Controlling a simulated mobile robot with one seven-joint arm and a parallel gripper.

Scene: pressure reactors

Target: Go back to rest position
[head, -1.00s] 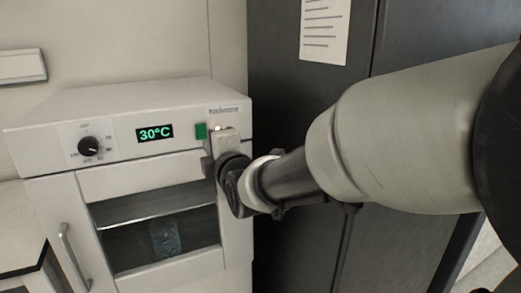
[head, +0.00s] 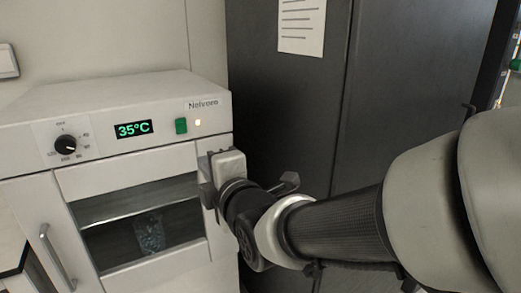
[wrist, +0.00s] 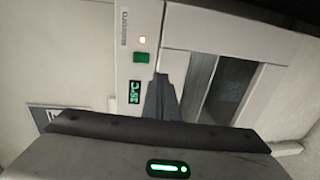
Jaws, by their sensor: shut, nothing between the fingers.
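My gripper (head: 207,180) is in front of the right side of the white oven (head: 120,100), below its green switch (head: 181,126). In the wrist view my gripper (wrist: 161,82) is shut and empty, its fingertips close to the green switch (wrist: 141,57) in the picture. I cannot tell whether it touches the oven. The oven display (head: 133,129) reads 35°C, and a small light (head: 198,122) beside the switch is lit. The black dial (head: 65,144) is on the left of the panel.
The oven door is closed, with a handle (head: 57,258) at left and a glass beaker (head: 149,234) behind its window. A dark cabinet (head: 290,110) with a paper sheet (head: 301,26) stands to the right. A shelf edge shows at far right.

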